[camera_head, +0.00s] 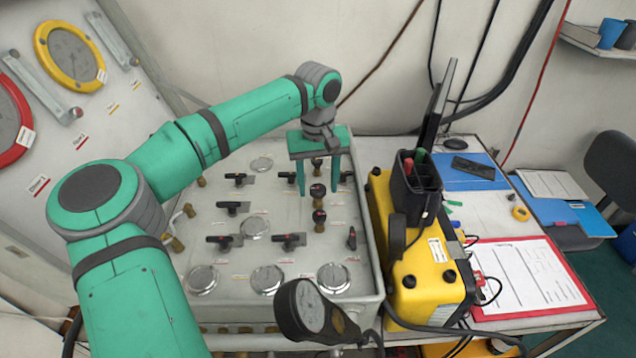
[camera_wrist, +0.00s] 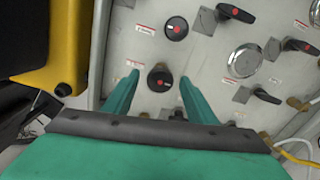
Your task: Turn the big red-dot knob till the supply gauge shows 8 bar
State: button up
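My gripper (camera_head: 319,192) is open, pointing down at the panel, with one finger on each side of a black round knob (camera_head: 318,190). In the wrist view this knob has a red dot (camera_wrist: 160,78) and sits between the fingertips (camera_wrist: 159,77), with gaps on both sides. A second red-dot knob (camera_wrist: 176,28) lies beyond the fingertips; it is nearer the camera in the head view (camera_head: 319,216). I cannot tell which knob is bigger. Several round gauges sit on the panel, one at the front right (camera_head: 333,277). Their labels and needles are too small to read.
Black lever handles (camera_head: 289,241) stand around the knobs. A yellow case (camera_head: 440,270) with a black holder stands close right of the panel. A black handheld device (camera_head: 308,312) rises at the front edge. Wall gauges, yellow-rimmed (camera_head: 70,57) and red-rimmed (camera_head: 12,120), are at left.

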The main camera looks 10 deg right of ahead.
aim_at(318, 188)
notch_tip(318, 188, up, 11)
dwell(0.6)
jog(key=shift+f, duration=0.1)
